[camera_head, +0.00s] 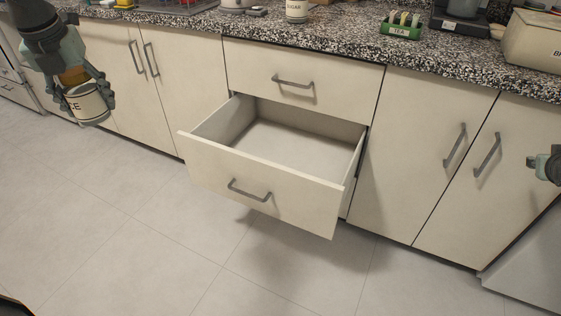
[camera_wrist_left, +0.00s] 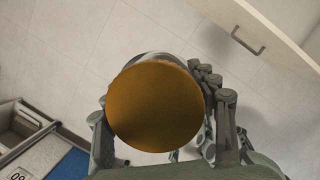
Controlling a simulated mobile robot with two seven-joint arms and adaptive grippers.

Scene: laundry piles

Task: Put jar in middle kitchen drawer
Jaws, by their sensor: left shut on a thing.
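A cream jar (camera_head: 86,103) with a brown lid and dark lettering is in my left gripper (camera_head: 84,98), at the upper left of the head view. The gripper is shut on it and holds it upright, in the air in front of the cabinets. In the left wrist view the jar's round brown lid (camera_wrist_left: 156,105) faces the camera between the fingers. The open kitchen drawer (camera_head: 262,200) is pulled out below a closed top drawer and looks empty. The jar is left of this drawer and apart from it. A small part of my right gripper (camera_head: 545,165) shows at the right edge; its fingers are unclear.
A speckled counter (camera_head: 340,45) runs above the cabinets. It holds a sugar jar (camera_head: 297,10), a green tea box (camera_head: 401,26) and a cream bin (camera_head: 535,40). Cabinet doors flank the drawers. The tiled floor (camera_head: 130,230) in front is clear.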

